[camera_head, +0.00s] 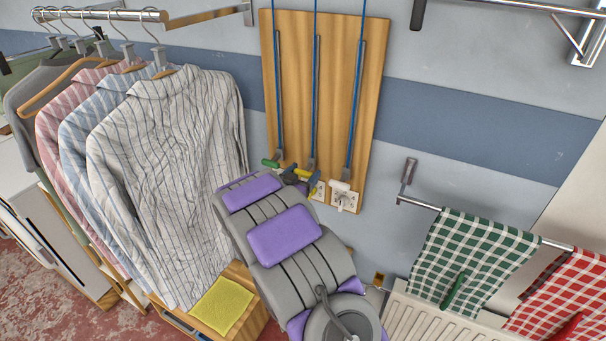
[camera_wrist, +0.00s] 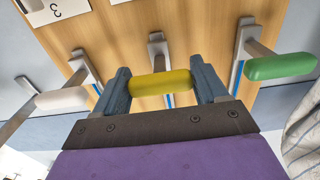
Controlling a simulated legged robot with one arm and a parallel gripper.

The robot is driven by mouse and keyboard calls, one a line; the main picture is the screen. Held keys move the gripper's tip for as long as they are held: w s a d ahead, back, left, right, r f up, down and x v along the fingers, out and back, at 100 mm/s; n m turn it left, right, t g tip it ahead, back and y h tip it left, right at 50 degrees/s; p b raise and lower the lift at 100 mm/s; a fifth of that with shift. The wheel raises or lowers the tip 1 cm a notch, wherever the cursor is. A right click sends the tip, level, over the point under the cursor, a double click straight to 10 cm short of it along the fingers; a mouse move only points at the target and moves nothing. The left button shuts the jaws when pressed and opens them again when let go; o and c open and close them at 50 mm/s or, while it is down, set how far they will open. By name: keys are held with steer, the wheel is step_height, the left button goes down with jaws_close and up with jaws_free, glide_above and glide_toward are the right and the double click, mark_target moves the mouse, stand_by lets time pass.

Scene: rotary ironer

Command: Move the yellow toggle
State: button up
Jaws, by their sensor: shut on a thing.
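The yellow toggle (camera_wrist: 160,83) is a short rounded crossbar handle on a grey metal lever. It sits between the two dark blue fingers of my gripper (camera_wrist: 160,87), which is shut on it. In the head view the toggle (camera_head: 302,172) is the middle one of three at the lower part of a wooden board (camera_head: 340,90), partly hidden by my gripper (camera_head: 301,178). The lever behind it joins a blue rod running up the board.
A green toggle (camera_head: 270,163) is left of the yellow one and a white toggle (camera_head: 340,186) is right. Striped shirts (camera_head: 170,150) hang at left. A yellow cloth (camera_head: 222,305) lies below. A rail with checked towels (camera_head: 475,255) and a radiator (camera_head: 440,318) are at right.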

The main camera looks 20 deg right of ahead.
steer(key=shift+r, duration=0.1)
steer(key=shift+c, duration=0.5)
step_height(320, 180, up, 35)
steer(key=p, duration=2.2)
steer(key=shift+w+f+p, duration=0.1)
steer(key=shift+f+p, duration=0.1)
steer(key=shift+p, duration=0.1)
steer(key=shift+r, duration=0.15)
steer(key=o, duration=1.4)
steer(key=shift+f, duration=0.2)
steer(key=shift+o, duration=0.2)
steer(key=shift+a, duration=0.1)
steer(key=b+v, duration=0.2)
steer(key=v, duration=1.5)
steer(key=shift+a+f+b, duration=0.2)
steer(key=shift+b, duration=0.1)
